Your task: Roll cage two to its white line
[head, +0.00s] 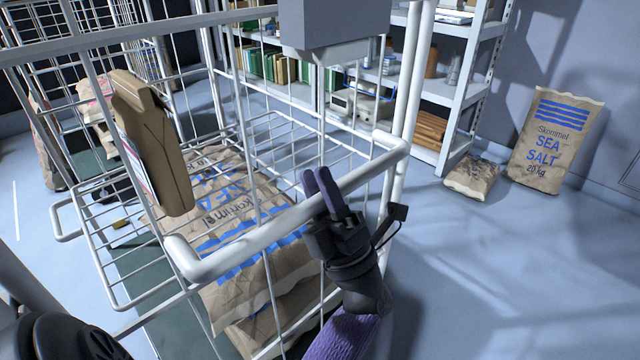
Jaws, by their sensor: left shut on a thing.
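The nearest wire roll cage (283,222) fills the middle of the head view, with white tube rails and several salt sacks (215,205) lying in it. A short white line (15,210) shows on the floor at the far left. I cannot tell which cage it belongs to, and no cage number is readable. My right gripper is not in view.
Another wire cage (95,62) stands behind at the upper left. Shelving (455,100) with binders and boxes stands at the back. A large salt sack (555,140) leans on the wall beside a smaller sack (472,178). The floor at the right (510,270) is clear.

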